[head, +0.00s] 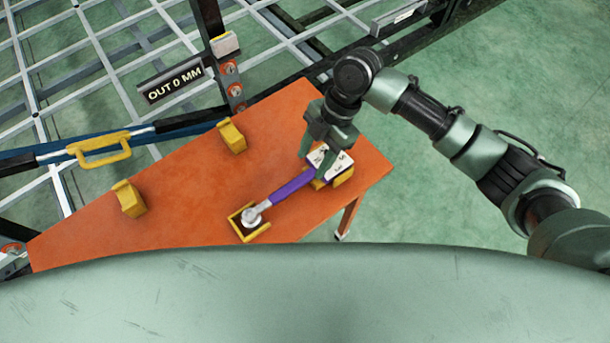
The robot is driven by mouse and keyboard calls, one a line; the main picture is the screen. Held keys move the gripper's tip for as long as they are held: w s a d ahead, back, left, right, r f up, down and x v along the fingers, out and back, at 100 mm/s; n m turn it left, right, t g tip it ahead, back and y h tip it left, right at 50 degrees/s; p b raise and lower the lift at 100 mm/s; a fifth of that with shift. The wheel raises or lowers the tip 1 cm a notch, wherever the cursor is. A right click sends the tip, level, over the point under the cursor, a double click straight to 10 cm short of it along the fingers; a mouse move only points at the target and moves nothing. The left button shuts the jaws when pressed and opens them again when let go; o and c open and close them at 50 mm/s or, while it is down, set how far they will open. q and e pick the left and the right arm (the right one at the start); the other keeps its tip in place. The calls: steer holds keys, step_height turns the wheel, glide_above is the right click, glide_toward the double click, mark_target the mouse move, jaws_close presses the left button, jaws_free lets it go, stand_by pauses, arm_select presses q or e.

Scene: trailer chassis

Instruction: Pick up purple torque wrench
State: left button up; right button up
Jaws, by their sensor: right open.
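The purple torque wrench (292,188) lies on the orange table (190,205). Its round silver head (251,216) sits in a yellow-edged holder (240,233) near the table's front edge. Its handle slants up to the right toward a white card with dark marks (341,164) and a yellow block (343,179). My right gripper (311,164) points down by the handle's right end, with its fingers apart. The fingers partly hide that end and the card. I cannot tell whether they touch the wrench. My left gripper is not in view.
Two yellow blocks (232,136) (129,198) stand on the table's left and back parts. A dark bar with a yellow handle (101,150) runs beyond the left edge. A dark post and an "OUT 0 MM" sign (173,82) stand behind. The table's middle is clear.

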mark_target(302, 177)
steer(key=shift+f, duration=0.45)
steer(key=p+x, duration=0.1)
steer(key=x, duration=0.2)
steer(key=p+x, duration=0.1)
steer(key=x, duration=0.1)
steer(key=shift+s+a+f+p, duration=0.1)
steer(key=shift+s+a+p, duration=0.15)
steer(key=shift+a+p, duration=0.15)
steer(key=shift+s+a+f, duration=0.1)
steer(key=shift+a+f, duration=0.05)
steer(key=shift+f, duration=0.4)
steer(key=shift+r, duration=0.1)
jaws_close()
